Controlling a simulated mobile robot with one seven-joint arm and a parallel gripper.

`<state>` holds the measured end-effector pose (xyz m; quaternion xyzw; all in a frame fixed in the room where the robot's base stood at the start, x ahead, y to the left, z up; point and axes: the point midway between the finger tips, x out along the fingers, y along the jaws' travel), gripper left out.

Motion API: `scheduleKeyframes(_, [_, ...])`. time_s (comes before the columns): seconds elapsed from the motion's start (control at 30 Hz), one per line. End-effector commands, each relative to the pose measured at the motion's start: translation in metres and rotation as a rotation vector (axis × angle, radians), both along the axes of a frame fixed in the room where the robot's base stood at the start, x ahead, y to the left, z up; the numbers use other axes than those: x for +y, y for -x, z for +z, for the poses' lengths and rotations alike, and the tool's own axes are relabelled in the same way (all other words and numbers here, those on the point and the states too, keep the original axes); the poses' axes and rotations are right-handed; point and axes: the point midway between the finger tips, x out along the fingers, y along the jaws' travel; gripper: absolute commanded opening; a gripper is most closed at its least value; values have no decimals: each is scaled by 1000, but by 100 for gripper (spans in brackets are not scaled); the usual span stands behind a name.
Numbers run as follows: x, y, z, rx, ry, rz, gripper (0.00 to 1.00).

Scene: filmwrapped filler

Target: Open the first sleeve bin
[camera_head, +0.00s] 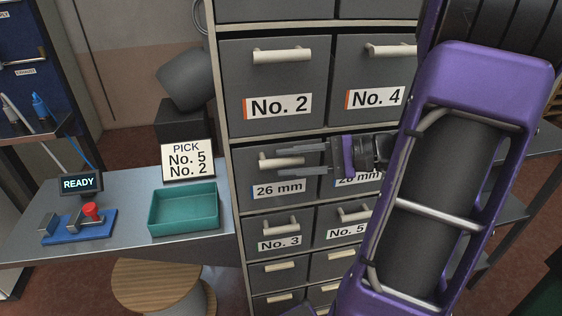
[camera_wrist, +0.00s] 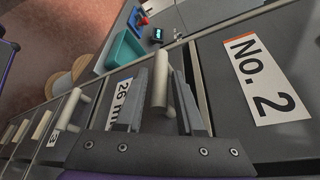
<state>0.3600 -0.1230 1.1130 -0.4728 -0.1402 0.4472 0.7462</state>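The sign (camera_head: 188,161) reads PICK No. 5, No. 2. The drawer cabinet has a No. 2 drawer (camera_head: 240,80) at upper left, a 26 mm drawer (camera_head: 247,173) below it, and a No. 5 drawer (camera_head: 327,214) lower right, partly behind my arm. All three look shut. My gripper (camera_head: 283,161) is open at the 26 mm drawer's pale bar handle (camera_head: 268,164). In the wrist view that handle (camera_wrist: 160,88) stands between my two open fingers (camera_wrist: 163,98). I cannot tell whether either finger touches it.
A No. 4 drawer (camera_head: 350,77) and a No. 3 drawer (camera_head: 260,229) are in the same cabinet. Left of it, a bench holds an empty teal tray (camera_head: 184,222), a READY display (camera_head: 79,184) and a blue fixture with a red knob (camera_head: 92,211). A wooden-topped stool (camera_head: 150,284) stands in front.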

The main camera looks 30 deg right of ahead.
Motion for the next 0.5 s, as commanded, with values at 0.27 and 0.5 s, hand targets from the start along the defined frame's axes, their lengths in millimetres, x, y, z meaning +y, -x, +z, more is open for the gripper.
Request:
scheduleKeyframes(0.27, [17, -12, -5, 1, 0, 1, 37])
scheduleKeyframes(0.5, [17, -12, -5, 1, 1, 1, 37])
